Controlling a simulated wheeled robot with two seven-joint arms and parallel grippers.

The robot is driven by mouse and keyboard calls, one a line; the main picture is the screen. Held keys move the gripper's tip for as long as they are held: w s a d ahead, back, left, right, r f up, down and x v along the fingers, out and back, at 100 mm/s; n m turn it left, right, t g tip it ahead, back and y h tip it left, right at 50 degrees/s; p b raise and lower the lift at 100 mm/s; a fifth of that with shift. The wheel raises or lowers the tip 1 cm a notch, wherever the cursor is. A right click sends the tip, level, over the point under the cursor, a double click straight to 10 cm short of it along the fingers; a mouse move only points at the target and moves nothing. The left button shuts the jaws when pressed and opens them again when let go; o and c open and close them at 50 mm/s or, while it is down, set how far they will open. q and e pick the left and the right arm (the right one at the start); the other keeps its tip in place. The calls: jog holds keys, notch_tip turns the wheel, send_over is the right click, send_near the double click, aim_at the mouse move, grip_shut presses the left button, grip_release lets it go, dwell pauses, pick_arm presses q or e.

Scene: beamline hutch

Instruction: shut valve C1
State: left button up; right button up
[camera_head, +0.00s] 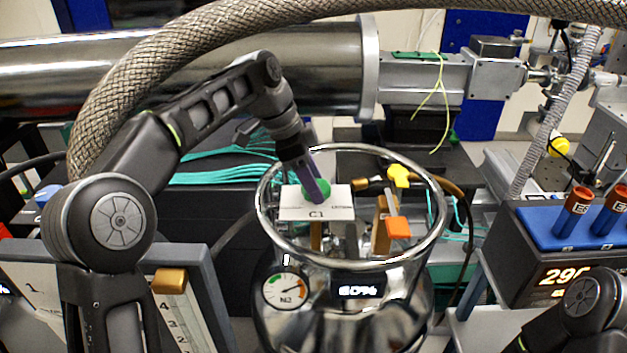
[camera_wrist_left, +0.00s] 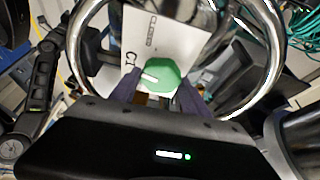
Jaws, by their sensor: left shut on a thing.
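Valve C1 has a green knob (camera_head: 316,190) with a white pointer mark, above a white plate (camera_head: 302,213) lettered C1. It sits inside the ring on top of the steel dewar (camera_head: 338,315). My left gripper (camera_head: 318,192) reaches down from above and is shut on the green knob. In the left wrist view the green knob (camera_wrist_left: 162,76) shows between the two fingers (camera_wrist_left: 160,90), its white mark pointing left, towards the C1 letters. Of my right arm, only a dark part shows at the lower right of the head view; its gripper is out of view.
The dewar's steel ring (camera_head: 440,215) surrounds the valve. Beside it are a yellow handle (camera_head: 398,176) and an orange block (camera_head: 398,228). A braided hose (camera_head: 95,125) arches over my left arm.

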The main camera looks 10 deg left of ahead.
dwell(0.4)
pick_arm(q)
jog(key=o, duration=1.4)
